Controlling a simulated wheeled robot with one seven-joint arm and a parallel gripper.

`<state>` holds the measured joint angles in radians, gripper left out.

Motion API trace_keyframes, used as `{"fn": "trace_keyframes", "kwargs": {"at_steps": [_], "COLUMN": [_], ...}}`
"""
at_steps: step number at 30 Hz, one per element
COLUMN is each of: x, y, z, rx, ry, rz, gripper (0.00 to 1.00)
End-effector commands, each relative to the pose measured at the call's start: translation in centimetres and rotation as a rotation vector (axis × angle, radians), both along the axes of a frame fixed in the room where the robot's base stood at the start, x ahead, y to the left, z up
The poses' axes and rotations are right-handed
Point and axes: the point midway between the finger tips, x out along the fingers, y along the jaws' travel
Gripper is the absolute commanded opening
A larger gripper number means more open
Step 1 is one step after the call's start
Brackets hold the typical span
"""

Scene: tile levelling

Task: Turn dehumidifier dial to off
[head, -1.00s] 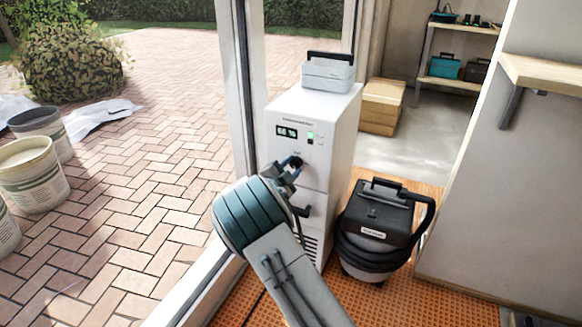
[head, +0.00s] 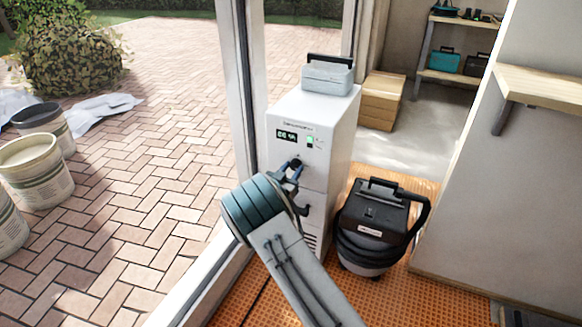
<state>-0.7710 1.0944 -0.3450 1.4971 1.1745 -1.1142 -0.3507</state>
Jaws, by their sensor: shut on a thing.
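The white dehumidifier (head: 332,147) stands upright beside the window frame, its front facing me. Its small display (head: 286,136) is lit, and a green light (head: 310,140) glows to the right of it. The dark dial (head: 296,162) is below the display and mostly hidden by my gripper. My gripper (head: 293,166) is at the front panel, its blue-grey fingers shut on the dial. The dial's pointer and markings cannot be read.
A grey case (head: 327,77) with a black handle sits on top of the dehumidifier. A black vacuum (head: 374,225) stands close on its right on the orange mat (head: 405,262). Cardboard boxes (head: 383,100) are behind. The window frame (head: 238,90) runs close on the left.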

Motion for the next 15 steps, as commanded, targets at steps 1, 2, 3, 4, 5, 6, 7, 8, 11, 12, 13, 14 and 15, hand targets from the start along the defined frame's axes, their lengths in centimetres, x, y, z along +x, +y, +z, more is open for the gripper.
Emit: {"fn": "trace_keyframes", "kwargs": {"at_steps": [1,2,3,4,5,6,7,8,11,12,13,14,15], "x": [-0.03,-0.04,-0.03,-0.03,-0.03,-0.04,-0.05,-0.05,-0.05,-0.05,-0.05,-0.05,-0.05], "y": [0.03,0.04,0.05,0.05,0.05,0.06,0.06,0.06,0.07,0.07,0.07,0.06,0.05], "z": [0.13,0.13,0.12,0.13,0.13,0.13,0.12,0.11,0.08,0.07,0.07,0.07,0.07], "rx": [-0.041,-0.068,-0.104,-0.131,-0.157,-0.192,-0.219,-0.245,-0.336,-0.372,-0.399,-0.425,-0.461], "ry": [0.016,0.025,0.038,0.049,0.058,0.071,0.081,0.09,0.123,0.136,0.145,0.155,0.168], "rz": [0.001,0.001,0.002,0.001,0.001,0.001,0.001,0.001,0.003,0.003,0.003,0.002,0.002], "gripper": [0.12,0.12,0.12,0.12,0.12,0.12,0.12,0.12,0.12,0.12,0.12,0.12,0.12]}}
